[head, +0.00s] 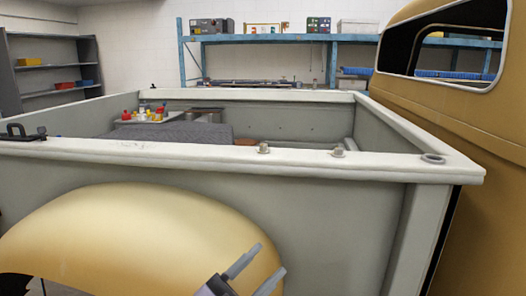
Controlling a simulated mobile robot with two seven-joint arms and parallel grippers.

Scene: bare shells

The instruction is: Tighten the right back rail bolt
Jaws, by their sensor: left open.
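The near rail (200,155) of a truck bed runs across the view, pale and flat-topped. Two bolts stand upright on it right of centre: a left one (263,148) and a right one (338,150). Whether either is tight cannot be told at this size. A grey ring (433,159) lies flat on the rail near its right end. My left gripper (270,259) is at the bottom centre, in front of the bed's side and below the rail. Its two fingers are apart, with nothing between them. My right gripper is out of view.
A yellow fender (140,240) bulges below the rail at left. The yellow cab (490,140) closes off the right. A black clamp-like piece (18,132) sits on the rail's left end. A tray of bottles (150,116) and a dark mat (185,133) are inside the bed. Blue shelving (290,38) stands behind.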

